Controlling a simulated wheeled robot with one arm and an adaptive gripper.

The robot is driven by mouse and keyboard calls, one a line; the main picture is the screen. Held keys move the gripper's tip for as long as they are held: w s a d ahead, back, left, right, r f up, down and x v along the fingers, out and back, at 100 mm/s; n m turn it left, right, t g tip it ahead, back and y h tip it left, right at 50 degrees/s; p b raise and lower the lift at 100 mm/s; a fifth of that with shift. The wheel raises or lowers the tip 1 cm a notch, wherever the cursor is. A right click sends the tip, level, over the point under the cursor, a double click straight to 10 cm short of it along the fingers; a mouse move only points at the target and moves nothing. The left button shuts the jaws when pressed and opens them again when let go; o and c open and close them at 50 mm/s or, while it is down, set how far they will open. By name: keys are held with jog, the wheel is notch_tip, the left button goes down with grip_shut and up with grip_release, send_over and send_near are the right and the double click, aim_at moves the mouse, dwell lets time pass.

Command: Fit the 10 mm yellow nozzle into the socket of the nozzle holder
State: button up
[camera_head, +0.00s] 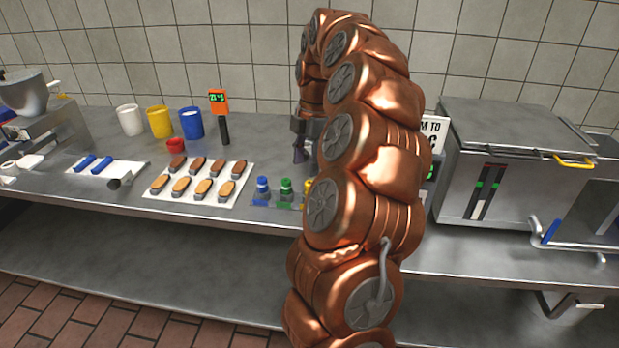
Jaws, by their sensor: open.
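My gripper (300,153) is open and points down above and behind the row, apart from the nozzles. My arm partly covers it. No socket can be made out.
A white sheet (238,200) carries several biscuits. A steel machine (520,150) fills the right. The counter's front strip (200,222) is clear.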

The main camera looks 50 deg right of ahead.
aim_at(310, 183)
jog(key=shift+s+d+r, duration=0.15)
jog(key=shift+d, duration=0.35)
jog(key=shift+s+d+r, duration=0.1)
jog(key=shift+d, duration=0.4)
jog(key=shift+f, duration=0.2)
jog(key=shift+w+a+f+p, duration=0.1)
jog(key=shift+a+f+p, duration=0.15)
jog(key=shift+f, duration=0.95)
jog(key=shift+s+a+f+p, duration=0.15)
jog(key=shift+f+p, duration=0.2)
jog(key=shift+f, duration=0.9)
jog(key=shift+w+a+f+p, duration=0.2)
jog(key=shift+f+p, duration=0.1)
jog(key=shift+f, duration=0.9)
jog(key=shift+c, duration=0.3)
grip_shut()
